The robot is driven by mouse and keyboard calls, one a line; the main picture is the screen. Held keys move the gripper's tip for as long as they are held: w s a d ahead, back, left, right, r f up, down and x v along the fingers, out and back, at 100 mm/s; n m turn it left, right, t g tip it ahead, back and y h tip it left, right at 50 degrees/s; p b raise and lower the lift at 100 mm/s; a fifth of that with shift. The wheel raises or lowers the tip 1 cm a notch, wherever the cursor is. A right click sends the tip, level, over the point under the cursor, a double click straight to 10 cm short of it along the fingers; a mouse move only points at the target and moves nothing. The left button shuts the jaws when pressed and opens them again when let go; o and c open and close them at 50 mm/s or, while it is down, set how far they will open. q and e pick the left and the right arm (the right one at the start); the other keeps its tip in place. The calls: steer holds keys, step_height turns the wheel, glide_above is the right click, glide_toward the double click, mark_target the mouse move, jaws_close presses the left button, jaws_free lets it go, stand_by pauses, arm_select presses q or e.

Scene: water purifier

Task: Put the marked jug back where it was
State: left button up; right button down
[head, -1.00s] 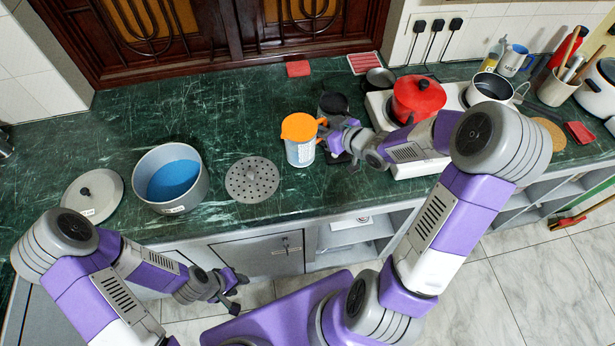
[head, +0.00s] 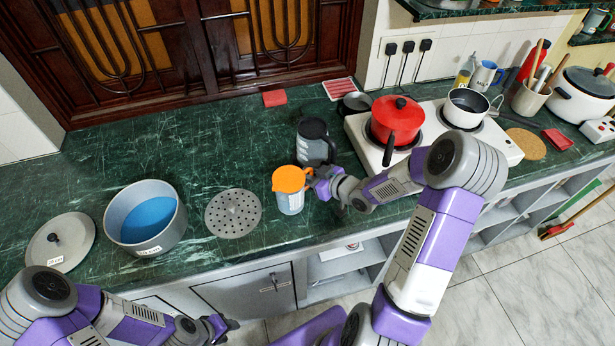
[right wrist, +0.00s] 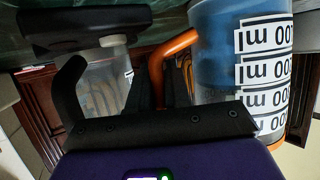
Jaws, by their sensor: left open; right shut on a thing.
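The marked jug (head: 290,200) has an orange lid and handle, clear walls and white volume labels. In the right wrist view the jug (right wrist: 240,70) appears upside down, with blue in it and its base cut off. My right gripper (head: 322,184) is shut on its handle, on the jug's right side. The jug looks upright near the counter's front edge; I cannot tell whether it touches the counter. A black-lidded jug (head: 314,145) stands just behind it. My left gripper (head: 218,326) is open and empty, low in front of the counter.
A perforated disc (head: 233,213) lies left of the jug. Further left are a pot of blue water (head: 147,220) and a lid (head: 60,243). A red pot (head: 397,122) sits on the white stove (head: 364,140) to the right. The counter behind the disc is clear.

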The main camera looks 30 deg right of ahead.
steer(key=shift+r, duration=0.15)
steer(key=c, duration=1.5)
jaws_free()
steer(key=shift+f, duration=0.25)
steer(key=o, duration=0.4)
steer(key=shift+r, duration=0.1)
steer(key=shift+r, duration=0.2)
steer(key=p+v, duration=0.3)
steer(key=v, duration=0.9)
steer(key=shift+f, duration=0.1)
